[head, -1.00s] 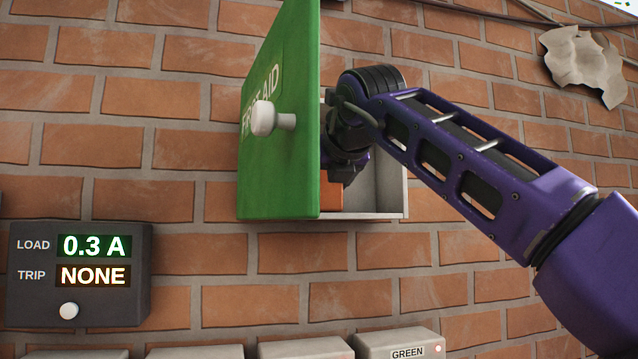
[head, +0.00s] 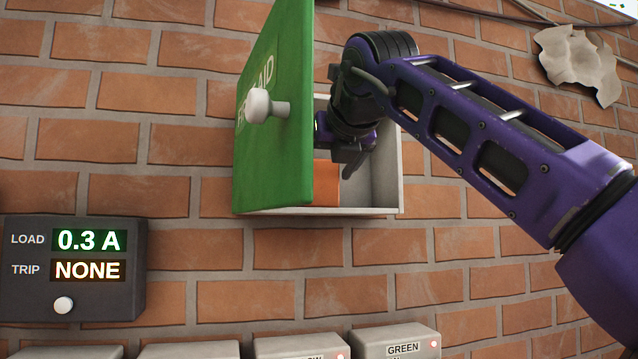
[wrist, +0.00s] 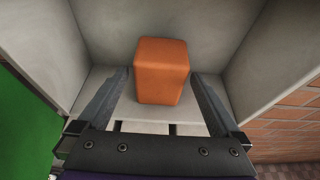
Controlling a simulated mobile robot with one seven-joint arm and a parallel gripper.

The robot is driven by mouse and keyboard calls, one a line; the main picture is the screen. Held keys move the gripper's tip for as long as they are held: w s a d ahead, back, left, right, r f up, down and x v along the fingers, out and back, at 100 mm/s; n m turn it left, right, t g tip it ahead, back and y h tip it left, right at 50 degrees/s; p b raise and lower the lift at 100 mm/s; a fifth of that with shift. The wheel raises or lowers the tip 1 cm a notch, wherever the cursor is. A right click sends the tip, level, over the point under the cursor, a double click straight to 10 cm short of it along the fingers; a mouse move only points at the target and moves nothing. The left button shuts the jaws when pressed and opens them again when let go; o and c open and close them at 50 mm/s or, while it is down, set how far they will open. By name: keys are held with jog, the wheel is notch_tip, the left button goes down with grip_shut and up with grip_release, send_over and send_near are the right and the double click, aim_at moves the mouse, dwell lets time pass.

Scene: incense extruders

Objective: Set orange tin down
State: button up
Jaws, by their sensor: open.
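The orange tin (wrist: 161,72) stands upright on the floor of the white cabinet in the wrist view, near the back. In the head view only part of the orange tin (head: 325,184) shows beside the open green door. My gripper (wrist: 162,76) is open, with one finger on each side of the tin and gaps between fingers and tin. In the head view my gripper (head: 349,163) is inside the cabinet opening, its fingers partly hidden by my own wrist and the door.
The green first-aid door (head: 275,120) with a white knob stands open on the left. The cabinet's side wall (head: 386,170) is close on the right. A dark load display box (head: 130,285) and several grey boxes (head: 396,346) sit lower on the brick wall.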

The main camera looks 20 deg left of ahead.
jog(key=b+v, duration=0.1)
jog(key=v, duration=0.7)
jog(key=shift+b, duration=0.3)
